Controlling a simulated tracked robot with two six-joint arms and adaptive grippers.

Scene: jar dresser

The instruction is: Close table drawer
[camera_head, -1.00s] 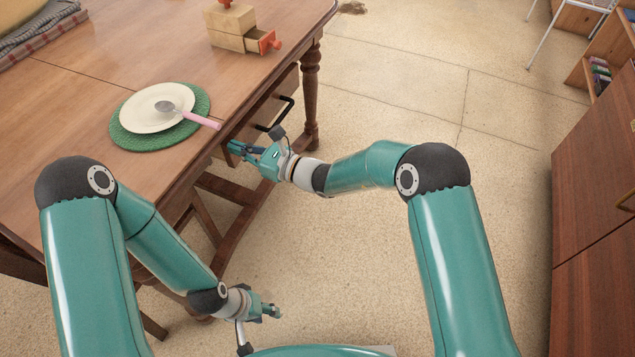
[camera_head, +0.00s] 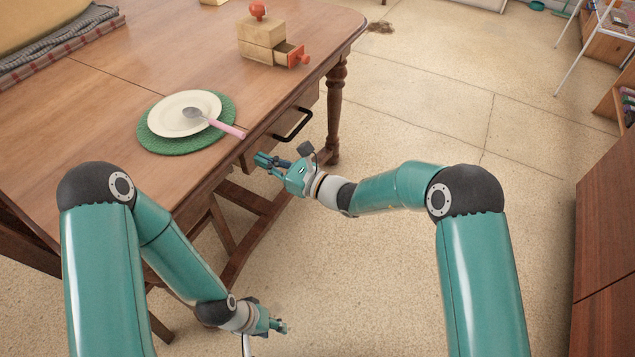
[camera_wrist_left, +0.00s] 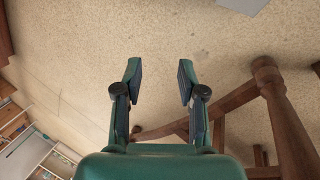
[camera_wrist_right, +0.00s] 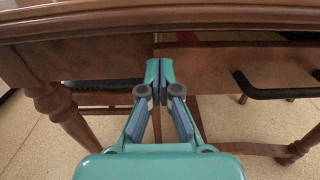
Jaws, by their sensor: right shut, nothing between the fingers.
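The table drawer (camera_head: 302,113) is set under the wooden tabletop, with a black bar handle (camera_head: 293,126) on its front. In the right wrist view the drawer front (camera_wrist_right: 225,68) stands a little out, with a narrow gap showing the inside above it. My right gripper (camera_head: 262,159) is shut and empty. In the right wrist view its fingertips (camera_wrist_right: 158,68) are at the left end of the drawer front, left of the handle (camera_wrist_right: 282,92); I cannot tell whether they touch. My left gripper (camera_head: 282,325) is low over the floor, open and empty in its wrist view (camera_wrist_left: 158,80).
On the table (camera_head: 95,95) are a plate (camera_head: 178,122) with a spoon on a green mat (camera_head: 160,143), and a small wooden box (camera_head: 262,35) with an open little drawer. A turned table leg (camera_head: 334,115) stands near my right gripper. Floor (camera_head: 400,270) to the right is clear.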

